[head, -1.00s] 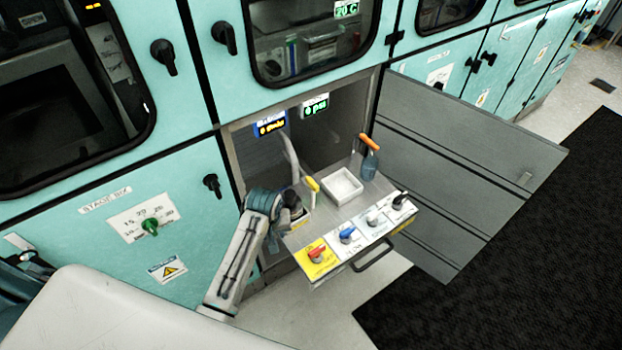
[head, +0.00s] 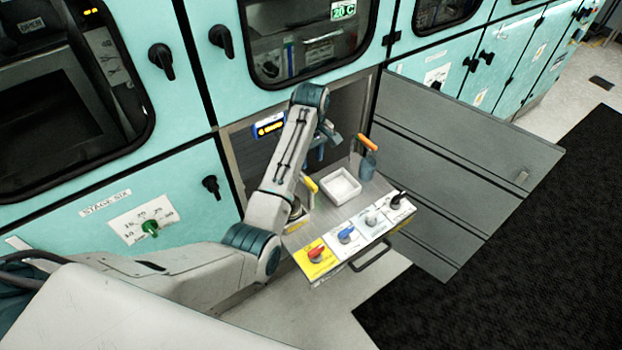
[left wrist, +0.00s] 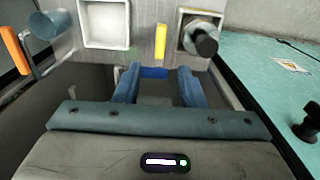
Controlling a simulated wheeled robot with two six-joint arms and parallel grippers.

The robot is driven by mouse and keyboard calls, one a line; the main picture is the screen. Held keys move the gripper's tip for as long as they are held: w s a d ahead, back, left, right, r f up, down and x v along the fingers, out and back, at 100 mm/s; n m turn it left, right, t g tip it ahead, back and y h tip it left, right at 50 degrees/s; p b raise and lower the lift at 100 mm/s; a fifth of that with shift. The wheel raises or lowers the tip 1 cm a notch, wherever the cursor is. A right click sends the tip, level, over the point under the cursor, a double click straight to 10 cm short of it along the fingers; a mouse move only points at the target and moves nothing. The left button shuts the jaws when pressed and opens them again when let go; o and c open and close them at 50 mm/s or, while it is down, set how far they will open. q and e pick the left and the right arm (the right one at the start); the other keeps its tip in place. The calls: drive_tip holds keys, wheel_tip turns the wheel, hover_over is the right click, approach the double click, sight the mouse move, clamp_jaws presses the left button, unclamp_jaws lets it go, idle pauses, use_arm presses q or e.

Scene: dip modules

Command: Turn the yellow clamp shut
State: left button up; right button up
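The yellow clamp (head: 311,184) stands at the left part of the pulled-out drawer, left of a white tray, partly hidden by my left arm. In the left wrist view its yellow handle (left wrist: 161,41) is upright in the picture, above the gap between my fingers. My left gripper (head: 323,145) is above the back of the drawer, apart from the clamp. Its two blue fingers (left wrist: 158,82) are spread with no clamp between them. A small blue patch shows behind the gap; I cannot tell what it is. My right gripper is in neither view.
The white tray (head: 341,186) and an orange-handled clamp (head: 368,144) stand right of the yellow clamp. Several knobs (head: 347,234) line the drawer's front above a dark handle (head: 371,256). A grey open door (head: 470,170) stands at right. A round dark part (left wrist: 203,40) sits beside the yellow clamp.

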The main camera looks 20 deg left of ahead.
sight(311, 182)
use_arm(q)
wheel_tip(311, 182, down, 9)
drive_tip(key=shift+s+r+p, duration=0.1)
drive_tip(key=shift+r+p, duration=0.05)
drive_tip(key=shift+p, duration=0.95)
drive_tip(key=shift+f, duration=0.6)
drive_tip(key=shift+a+f, duration=0.1)
drive_tip(key=shift+f, duration=0.05)
clamp_jaws()
